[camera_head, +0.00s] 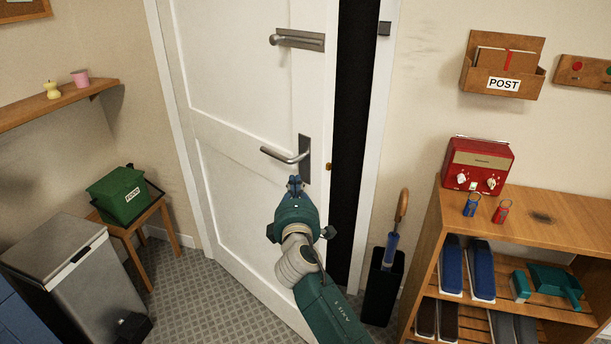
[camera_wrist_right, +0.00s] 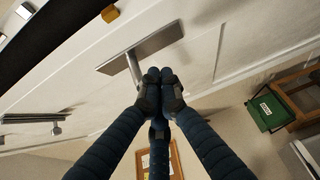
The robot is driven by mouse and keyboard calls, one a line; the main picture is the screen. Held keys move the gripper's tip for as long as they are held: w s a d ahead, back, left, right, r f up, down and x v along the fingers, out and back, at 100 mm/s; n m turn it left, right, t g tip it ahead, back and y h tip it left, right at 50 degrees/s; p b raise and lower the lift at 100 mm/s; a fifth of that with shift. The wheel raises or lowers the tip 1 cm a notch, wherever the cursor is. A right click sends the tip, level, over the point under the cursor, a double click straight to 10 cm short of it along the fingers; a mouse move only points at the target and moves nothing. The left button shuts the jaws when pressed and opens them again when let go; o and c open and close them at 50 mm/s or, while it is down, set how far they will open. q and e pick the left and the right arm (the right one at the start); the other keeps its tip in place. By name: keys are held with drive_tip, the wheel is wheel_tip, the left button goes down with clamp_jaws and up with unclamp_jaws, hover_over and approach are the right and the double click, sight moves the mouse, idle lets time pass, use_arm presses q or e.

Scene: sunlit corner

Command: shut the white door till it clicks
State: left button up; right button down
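The white door (camera_head: 245,190) stands ajar, with a dark gap between its right edge and the frame (camera_head: 378,150). A metal lever handle (camera_head: 287,155) is on the door near that edge; it also shows in the wrist view (camera_wrist_right: 150,48). A brass latch (camera_head: 328,167) sticks out of the door's edge. My right gripper (camera_head: 295,182) is in front of the door just below the lever. In the wrist view its fingers (camera_wrist_right: 160,90) are together and hold nothing I can see; whether they touch the door I cannot tell. My left gripper is not in view.
A metal bin (camera_head: 75,270) and a stool (camera_head: 130,228) with a green box (camera_head: 118,194) stand left of the door. An umbrella stand (camera_head: 382,285) and a wooden shelf unit (camera_head: 570,210) are at the right. A second handle (camera_head: 298,39) sits higher on the door.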

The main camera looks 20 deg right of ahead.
drive_tip(key=w+d, duration=0.1)
drive_tip(key=w+d+p, duration=0.1)
drive_tip(key=d, duration=0.1)
drive_tip(key=shift+w+d, duration=0.3)
drive_tip(key=shift+w, duration=0.05)
